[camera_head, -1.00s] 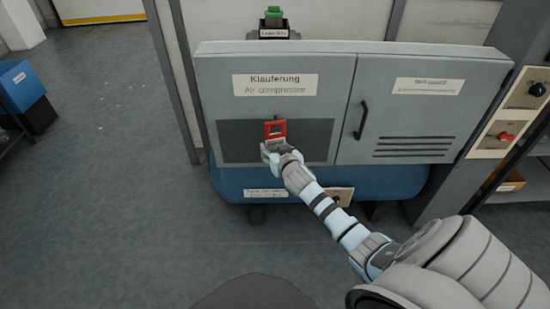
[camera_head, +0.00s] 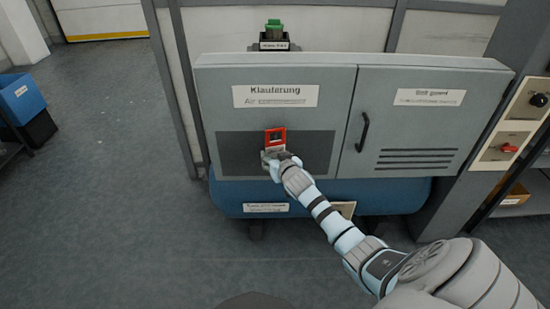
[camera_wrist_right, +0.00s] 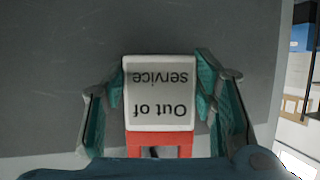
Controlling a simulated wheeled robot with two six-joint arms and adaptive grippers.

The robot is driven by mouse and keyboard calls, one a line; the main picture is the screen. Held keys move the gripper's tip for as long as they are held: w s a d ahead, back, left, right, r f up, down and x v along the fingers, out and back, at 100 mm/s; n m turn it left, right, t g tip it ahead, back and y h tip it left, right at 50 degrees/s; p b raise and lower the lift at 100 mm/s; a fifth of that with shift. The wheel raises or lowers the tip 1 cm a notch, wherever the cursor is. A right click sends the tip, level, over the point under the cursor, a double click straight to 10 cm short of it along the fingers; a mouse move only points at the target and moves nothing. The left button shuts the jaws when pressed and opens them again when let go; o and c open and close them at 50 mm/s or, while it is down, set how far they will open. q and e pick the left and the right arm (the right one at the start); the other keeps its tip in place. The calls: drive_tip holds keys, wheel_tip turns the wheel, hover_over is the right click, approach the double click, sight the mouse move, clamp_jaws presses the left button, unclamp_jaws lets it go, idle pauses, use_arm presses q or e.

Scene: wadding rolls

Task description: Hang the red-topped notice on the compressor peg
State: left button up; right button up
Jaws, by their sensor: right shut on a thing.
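The notice has a red top with a dark opening and a white lower plate; its red top (camera_head: 275,136) shows against the dark panel (camera_head: 311,152) on the left front of the grey compressor cabinet (camera_head: 345,100). My right gripper (camera_head: 275,157) is shut on the notice's lower part. In the right wrist view the white plate reads "Out of service" upside down (camera_wrist_right: 160,92), with a finger on each side. I cannot make out the peg, nor tell whether the notice touches the panel. My left gripper is not in view.
The cabinet's right door has a black handle (camera_head: 362,132) and vent slots. A blue tank (camera_head: 340,190) lies below the cabinet. A switch panel (camera_head: 512,125) stands at the right. A blue bin (camera_head: 20,98) is at far left. The floor on the left is clear.

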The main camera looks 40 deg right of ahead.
drive_tip(key=o, duration=1.1)
